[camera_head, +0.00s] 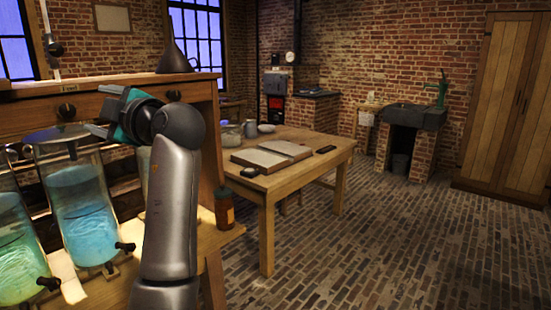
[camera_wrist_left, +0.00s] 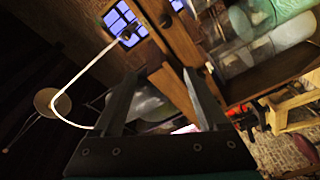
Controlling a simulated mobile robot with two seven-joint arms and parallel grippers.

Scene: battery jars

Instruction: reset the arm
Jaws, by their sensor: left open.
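My left arm (camera_head: 172,215) rises from the bottom of the head view, and its forearm stands nearly upright. My left gripper (camera_head: 98,110) points left in front of the wooden rack, close to the top of the blue jar (camera_head: 82,210). Its two fingers are apart, and I see nothing between them. In the left wrist view the open fingers (camera_wrist_left: 158,80) also show, spread and empty. I cannot tell how far the fingertips are from the jar rim. My right gripper is in neither view.
A green jar (camera_head: 18,255) stands left of the blue one; both have black taps. A brown bottle (camera_head: 224,207) stands at the bench edge. A wooden table (camera_head: 268,190) with a book (camera_head: 262,158) stands beyond. The brick floor (camera_head: 420,250) at right is clear.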

